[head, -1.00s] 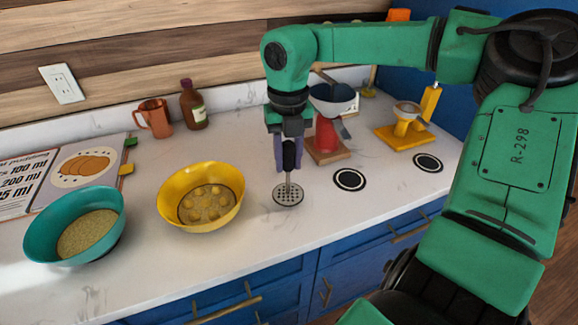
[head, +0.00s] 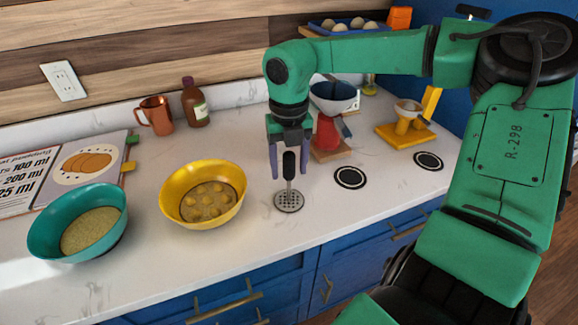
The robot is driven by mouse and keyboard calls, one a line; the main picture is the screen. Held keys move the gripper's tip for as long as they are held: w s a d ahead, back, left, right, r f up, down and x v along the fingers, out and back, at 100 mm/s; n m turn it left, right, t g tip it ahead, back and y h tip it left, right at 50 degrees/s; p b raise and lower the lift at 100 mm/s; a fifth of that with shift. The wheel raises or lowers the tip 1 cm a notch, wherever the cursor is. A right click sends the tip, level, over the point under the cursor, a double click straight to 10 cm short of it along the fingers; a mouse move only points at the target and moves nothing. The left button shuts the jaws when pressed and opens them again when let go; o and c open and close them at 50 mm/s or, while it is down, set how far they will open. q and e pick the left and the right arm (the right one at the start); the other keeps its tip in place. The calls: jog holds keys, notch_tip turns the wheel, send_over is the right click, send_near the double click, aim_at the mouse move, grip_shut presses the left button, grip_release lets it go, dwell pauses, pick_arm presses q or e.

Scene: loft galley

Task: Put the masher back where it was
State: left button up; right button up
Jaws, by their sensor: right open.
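The masher (head: 289,198) stands upright on the counter, with a round perforated metal plate at the bottom and a black handle on top. It is right of the yellow bowl (head: 168,208), which holds several round yellowish lumps. My right gripper (head: 289,172) is directly above the masher, pointing down. Its fingers are open, one on each side of the black handle, with gaps showing. Two black round marks with white rings lie to the right, a nearer one (head: 350,177) and a farther one (head: 429,161); both are bare. My left gripper is not in view.
A teal bowl (head: 118,232) of grain stands at the left by an open recipe book (head: 40,168). A copper mug (head: 157,115) and brown bottle (head: 195,105) stand behind. A red-based scale (head: 325,135) and a yellow stand (head: 398,138) are at the right.

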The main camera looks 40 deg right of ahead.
notch_tip(320, 180, up, 12)
jog(key=shift+f+b, duration=0.2)
jog(key=shift+b, duration=0.2)
